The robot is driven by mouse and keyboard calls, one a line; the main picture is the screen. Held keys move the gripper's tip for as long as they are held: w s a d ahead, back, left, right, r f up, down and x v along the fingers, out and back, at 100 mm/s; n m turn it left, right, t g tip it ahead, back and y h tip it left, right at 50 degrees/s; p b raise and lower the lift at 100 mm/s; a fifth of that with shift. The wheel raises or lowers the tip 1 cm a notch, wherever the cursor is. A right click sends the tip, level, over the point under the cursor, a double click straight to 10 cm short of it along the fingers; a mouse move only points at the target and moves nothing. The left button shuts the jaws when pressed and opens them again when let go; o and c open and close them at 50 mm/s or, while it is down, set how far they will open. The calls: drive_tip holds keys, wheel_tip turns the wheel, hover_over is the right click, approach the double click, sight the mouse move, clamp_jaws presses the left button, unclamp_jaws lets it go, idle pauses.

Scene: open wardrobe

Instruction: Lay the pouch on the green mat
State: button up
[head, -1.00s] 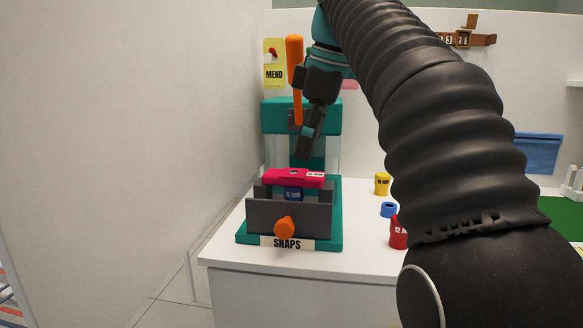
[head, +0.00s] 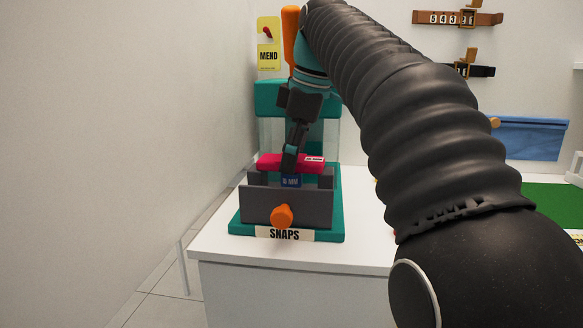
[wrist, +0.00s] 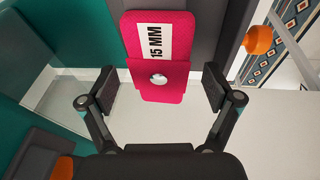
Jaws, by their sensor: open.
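The pouch (wrist: 160,72) is pinkish red with a white "15 MM" label and a silver snap. My gripper (wrist: 160,90) is open, with one finger on each side of the pouch's near end in the wrist view and gaps between. In the head view my gripper (head: 291,160) hangs right at the pouch; contact cannot be told. The green mat (head: 556,202) is at the right, partly hidden by my arm.
The teal press (head: 333,222) with grey side walls (head: 290,207) and an orange knob (head: 281,216) surrounds the pouch. An orange lever (head: 290,35) stands above. A wall closes in at the left. A blue pouch-like item (head: 535,140) hangs behind the mat. The white counter (head: 215,243) is bare in front.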

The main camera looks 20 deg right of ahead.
drive_tip(key=c, duration=1.3)
